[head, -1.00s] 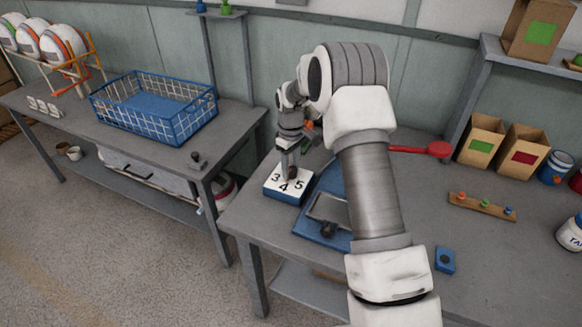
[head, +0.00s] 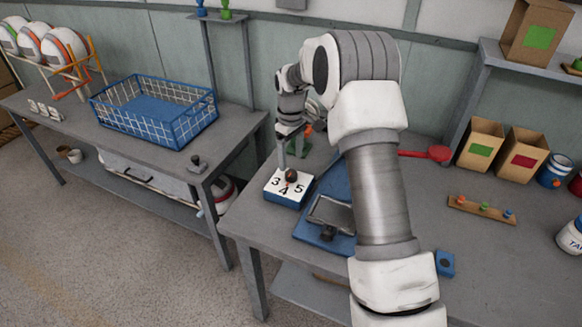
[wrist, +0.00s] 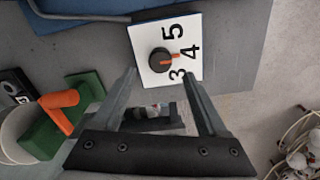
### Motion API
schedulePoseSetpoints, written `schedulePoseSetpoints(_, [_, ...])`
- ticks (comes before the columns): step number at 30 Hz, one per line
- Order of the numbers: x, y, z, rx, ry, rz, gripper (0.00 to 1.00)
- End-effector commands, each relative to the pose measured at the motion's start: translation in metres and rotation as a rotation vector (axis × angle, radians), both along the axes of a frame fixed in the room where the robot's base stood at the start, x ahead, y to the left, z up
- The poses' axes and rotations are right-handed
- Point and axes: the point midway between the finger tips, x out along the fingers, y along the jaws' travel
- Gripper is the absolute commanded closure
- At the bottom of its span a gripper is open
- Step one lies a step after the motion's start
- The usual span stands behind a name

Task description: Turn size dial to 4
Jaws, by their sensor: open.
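The size dial is a dark round knob (head: 291,175) with an orange pointer, on a white plate marked 3, 4 and 5 over a blue box (head: 289,190). In the wrist view the knob (wrist: 159,61) shows clear. Its pointer (wrist: 168,61) points toward the 4 (wrist: 190,53), perhaps slightly to the 3 side. My gripper (wrist: 158,74) is open and empty, its two fingertips apart in front of the knob in that view. In the head view my gripper (head: 292,150) hangs just above and behind the dial, apart from the knob.
The blue press base (head: 320,232) stands right of the dial box, with a red handle (head: 428,154) farther right. A green block with an orange part (wrist: 58,110) lies close to my gripper. A blue wire basket (head: 155,112) stands on the left table.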

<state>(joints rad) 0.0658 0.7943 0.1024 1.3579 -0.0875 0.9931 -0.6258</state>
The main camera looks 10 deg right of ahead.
Motion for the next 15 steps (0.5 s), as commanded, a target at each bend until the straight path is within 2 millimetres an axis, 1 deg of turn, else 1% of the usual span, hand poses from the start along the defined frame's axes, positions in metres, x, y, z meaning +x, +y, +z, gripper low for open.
schedulePoseSetpoints(1, [0.001,0.000,0.016,0.000,-0.005,0.000,0.24])
schedulePoseSetpoints(6, [0.001,0.000,0.058,0.000,-0.005,0.000,0.24])
schedulePoseSetpoints(10, [0.001,0.001,0.085,0.000,-0.004,0.001,0.24])
schedulePoseSetpoints(15, [0.000,0.001,0.108,0.001,-0.001,0.001,0.24])
